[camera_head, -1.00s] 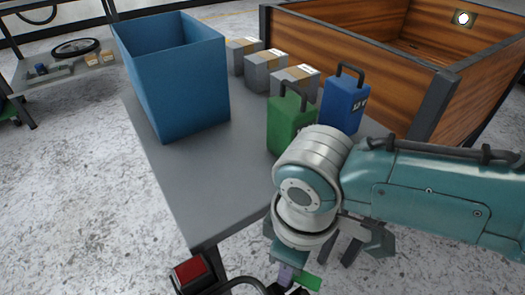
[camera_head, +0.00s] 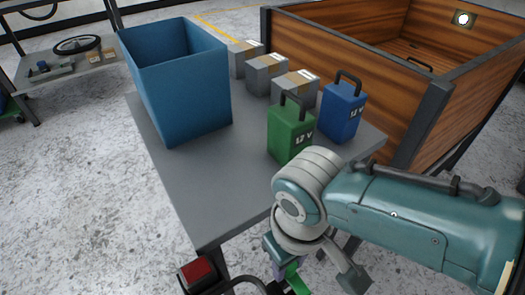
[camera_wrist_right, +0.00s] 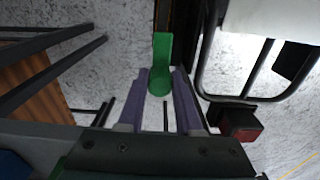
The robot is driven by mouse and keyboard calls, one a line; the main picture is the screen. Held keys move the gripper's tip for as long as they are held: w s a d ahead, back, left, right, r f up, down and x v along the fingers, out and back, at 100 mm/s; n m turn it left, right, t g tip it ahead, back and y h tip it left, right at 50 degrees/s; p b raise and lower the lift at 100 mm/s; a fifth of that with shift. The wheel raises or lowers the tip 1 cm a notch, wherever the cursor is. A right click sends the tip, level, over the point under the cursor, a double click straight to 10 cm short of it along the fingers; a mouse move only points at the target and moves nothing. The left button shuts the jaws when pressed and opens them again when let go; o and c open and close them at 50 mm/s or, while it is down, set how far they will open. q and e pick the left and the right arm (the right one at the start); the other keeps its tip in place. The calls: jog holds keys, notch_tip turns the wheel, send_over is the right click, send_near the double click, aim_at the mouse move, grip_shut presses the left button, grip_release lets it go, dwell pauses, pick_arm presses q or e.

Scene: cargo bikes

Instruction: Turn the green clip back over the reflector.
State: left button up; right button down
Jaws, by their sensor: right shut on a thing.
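The green clip (camera_head: 293,278) is at the bottom of the head view, partly hidden by my right arm. In the right wrist view the clip (camera_wrist_right: 162,62) stands between the purple fingers of my right gripper (camera_wrist_right: 160,88), which is shut on its rounded lower end. Its flat arm points up in the picture, away from the gripper. The red reflector (camera_head: 197,272) in its dark housing is to the left of the clip, and the clip is clear of its face. The reflector also shows in the right wrist view (camera_wrist_right: 241,126), right of the fingers. My left gripper is out of view.
A grey table (camera_head: 187,190) holds a blue bin (camera_head: 185,95), a green canister (camera_head: 288,133), a blue canister (camera_head: 342,110) and grey boxes (camera_head: 266,72). A wooden cargo box (camera_head: 340,45) stands behind. Black tubes (camera_wrist_right: 205,60) run close to the right gripper.

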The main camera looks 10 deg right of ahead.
jog(key=c, duration=0.6)
grip_release()
notch_tip(320, 180, up, 10)
jog(key=p, duration=0.6)
jog(key=shift+s, duration=0.1)
